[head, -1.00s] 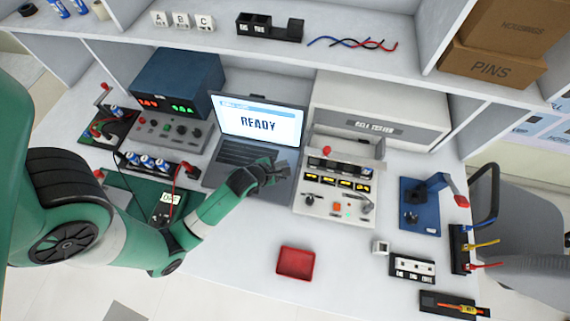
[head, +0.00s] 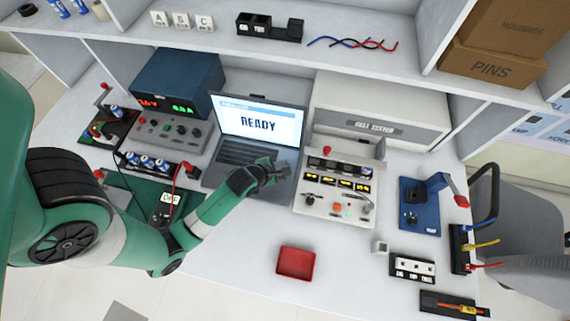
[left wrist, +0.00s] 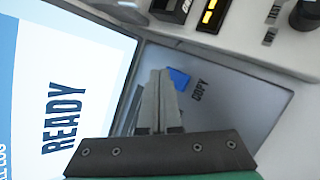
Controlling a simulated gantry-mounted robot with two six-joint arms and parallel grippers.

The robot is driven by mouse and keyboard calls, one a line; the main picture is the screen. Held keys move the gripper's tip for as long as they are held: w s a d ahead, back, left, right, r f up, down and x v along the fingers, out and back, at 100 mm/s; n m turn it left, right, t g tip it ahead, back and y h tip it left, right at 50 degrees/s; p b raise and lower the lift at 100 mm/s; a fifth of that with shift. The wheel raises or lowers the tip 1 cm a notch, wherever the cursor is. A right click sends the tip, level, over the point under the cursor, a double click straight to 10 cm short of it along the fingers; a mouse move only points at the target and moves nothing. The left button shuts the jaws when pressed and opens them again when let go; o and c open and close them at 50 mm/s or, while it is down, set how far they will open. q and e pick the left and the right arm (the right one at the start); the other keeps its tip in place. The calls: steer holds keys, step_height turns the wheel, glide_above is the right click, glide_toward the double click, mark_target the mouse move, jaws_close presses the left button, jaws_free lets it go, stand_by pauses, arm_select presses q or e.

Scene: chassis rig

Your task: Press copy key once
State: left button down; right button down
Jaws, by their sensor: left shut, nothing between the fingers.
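The copy key is a small blue key (left wrist: 180,77) on the laptop's grey deck, with the label COPY (left wrist: 201,90) beside it in the left wrist view. The laptop (head: 228,153) stands open, its screen (head: 258,124) reading READY. My left gripper (head: 282,170) is shut and empty over the right part of the laptop deck. In the left wrist view its fingertips (left wrist: 161,72) overlap the left edge of the blue key and hide part of it. I cannot tell whether they touch it. In the head view the gripper hides the key. My right gripper is not in view.
A panel with yellow-lit displays (head: 321,206) stands just right of the laptop. A blue power supply (head: 178,80) and a grey control box (head: 150,137) stand to its left. A red tray (head: 295,262) lies in front, with bare bench around it.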

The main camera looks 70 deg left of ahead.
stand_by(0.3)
arm_select(q)
steer(key=shift+f, duration=0.4)
steer(key=shift+f+b, duration=0.5)
steer(key=shift+b, duration=0.05)
stand_by(0.4)
steer(key=shift+r, duration=0.1)
steer(key=shift+r+p, duration=0.8)
steer(key=shift+p, duration=0.15)
step_height(320, 180, up, 5)
steer(key=p, duration=0.5)
steer(key=shift+r, duration=0.1)
